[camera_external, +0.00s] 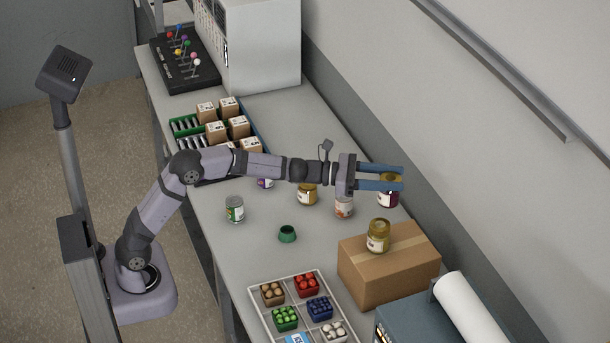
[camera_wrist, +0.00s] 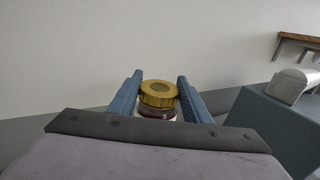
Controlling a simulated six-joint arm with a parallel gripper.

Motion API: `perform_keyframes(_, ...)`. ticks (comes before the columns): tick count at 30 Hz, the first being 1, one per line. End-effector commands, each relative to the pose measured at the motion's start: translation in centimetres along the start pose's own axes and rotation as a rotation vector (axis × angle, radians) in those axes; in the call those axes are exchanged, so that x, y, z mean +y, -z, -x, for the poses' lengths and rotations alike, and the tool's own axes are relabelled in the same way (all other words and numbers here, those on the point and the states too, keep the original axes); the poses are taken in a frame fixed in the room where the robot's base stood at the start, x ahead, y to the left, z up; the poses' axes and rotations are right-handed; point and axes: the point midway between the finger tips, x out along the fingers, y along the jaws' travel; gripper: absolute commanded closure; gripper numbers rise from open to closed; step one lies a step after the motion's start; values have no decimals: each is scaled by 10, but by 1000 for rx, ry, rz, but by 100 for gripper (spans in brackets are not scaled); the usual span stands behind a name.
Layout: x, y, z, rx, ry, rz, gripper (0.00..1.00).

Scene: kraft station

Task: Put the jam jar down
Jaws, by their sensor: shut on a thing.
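The jam jar (camera_external: 388,197) has a gold lid and dark purple-red contents with a pale label. It is upright between the blue fingers of my gripper (camera_external: 382,179), which is shut on it near the lid. In the wrist view, the jar's gold lid (camera_wrist: 158,92) shows between the two fingertips (camera_wrist: 158,88), with a strip of dark red jam below. The jar is over the wall side of the counter (camera_external: 318,242), beyond the cardboard box. I cannot tell whether its base touches the counter.
A cardboard box (camera_external: 392,272) carries another gold-lidded jar (camera_external: 378,238). An amber jar (camera_external: 307,195) and a can (camera_external: 344,208) stand under my wrist. A green-labelled can (camera_external: 235,209) and a small green container (camera_external: 287,234) stand nearer. A divided tray (camera_external: 257,309) holds produce baskets.

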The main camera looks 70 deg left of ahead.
Motion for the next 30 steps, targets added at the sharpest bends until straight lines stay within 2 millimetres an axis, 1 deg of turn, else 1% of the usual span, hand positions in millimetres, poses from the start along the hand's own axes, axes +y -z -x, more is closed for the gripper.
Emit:
perform_keyframes(1, -10, -21, -9, -4, 17, -3, 89)
perform_keyframes(4, -22, -36, -22, -5, 38, -3, 89)
perform_keyframes(9, -36, -50, -36, -6, 58, -4, 89)
perform_keyframes(15, -41, -53, -40, -6, 65, -5, 89)
perform_keyframes(17, -41, -51, -40, -6, 66, -4, 89)
perform_keyframes(20, -41, -43, -40, -4, 65, -3, 89)
perform_keyframes(27, -40, -8, -40, -3, 65, -1, 89)
perform_keyframes(30, -40, 3, -40, -5, 65, -3, 89)
